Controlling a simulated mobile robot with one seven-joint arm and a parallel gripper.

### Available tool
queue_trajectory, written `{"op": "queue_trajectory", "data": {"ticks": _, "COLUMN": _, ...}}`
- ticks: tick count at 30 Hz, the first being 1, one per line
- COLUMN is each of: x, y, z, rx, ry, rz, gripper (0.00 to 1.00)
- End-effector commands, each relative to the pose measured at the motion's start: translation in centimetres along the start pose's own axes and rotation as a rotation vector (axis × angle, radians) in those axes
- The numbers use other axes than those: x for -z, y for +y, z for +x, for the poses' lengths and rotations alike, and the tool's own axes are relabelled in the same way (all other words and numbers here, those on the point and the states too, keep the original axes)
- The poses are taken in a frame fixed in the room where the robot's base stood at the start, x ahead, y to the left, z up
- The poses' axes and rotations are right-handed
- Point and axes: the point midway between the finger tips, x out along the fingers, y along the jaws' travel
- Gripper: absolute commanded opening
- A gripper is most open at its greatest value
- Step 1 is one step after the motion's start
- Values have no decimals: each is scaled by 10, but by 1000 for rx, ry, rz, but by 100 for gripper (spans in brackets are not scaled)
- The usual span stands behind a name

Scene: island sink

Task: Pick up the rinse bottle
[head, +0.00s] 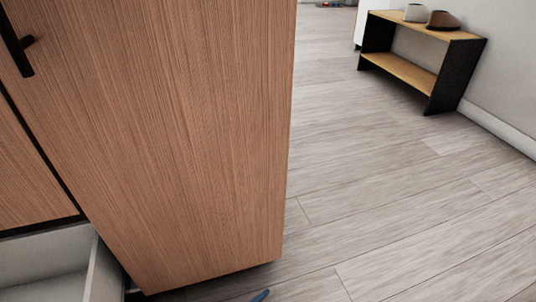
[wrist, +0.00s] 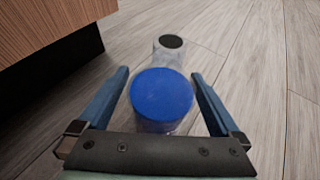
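The rinse bottle (wrist: 162,97) appears in the middle of the wrist view. It has a round blue end facing the camera, a clear body behind it and a dark round part (wrist: 171,42) farther off. My gripper (wrist: 160,73) is open, with one blue finger on each side of the bottle. Narrow gaps show between the fingers and the blue end. I cannot tell whether the bottle rests on the floor. In the head view only a blue tip of my gripper (head: 261,296) shows at the bottom edge; the bottle is out of sight there.
A tall wooden cabinet (head: 170,130) fills the left of the head view, with an open pale drawer (head: 45,262) at lower left. A low shelf (head: 415,72) with shoes (head: 441,20) stands at the back right. The wood floor (head: 400,190) between is clear.

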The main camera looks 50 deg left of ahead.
Motion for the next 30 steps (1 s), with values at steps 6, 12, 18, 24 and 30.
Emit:
{"op": "queue_trajectory", "data": {"ticks": 6, "x": 0, "y": 0, "z": 0, "rx": 0, "ry": 0, "rz": 0, "gripper": 60}}
{"op": "queue_trajectory", "data": {"ticks": 12, "x": 1, "y": 0, "z": 0, "rx": 0, "ry": 0, "rz": 0, "gripper": 24}}
{"op": "queue_trajectory", "data": {"ticks": 18, "x": 0, "y": 0, "z": 0, "rx": 0, "ry": -1, "rz": 0, "gripper": 0}}
{"op": "queue_trajectory", "data": {"ticks": 24, "x": 0, "y": 0, "z": -1, "rx": 0, "ry": -1, "rz": 0, "gripper": 0}}
{"op": "queue_trajectory", "data": {"ticks": 30, "x": -9, "y": 0, "z": -4, "rx": 0, "ry": -1, "rz": 0, "gripper": 0}}
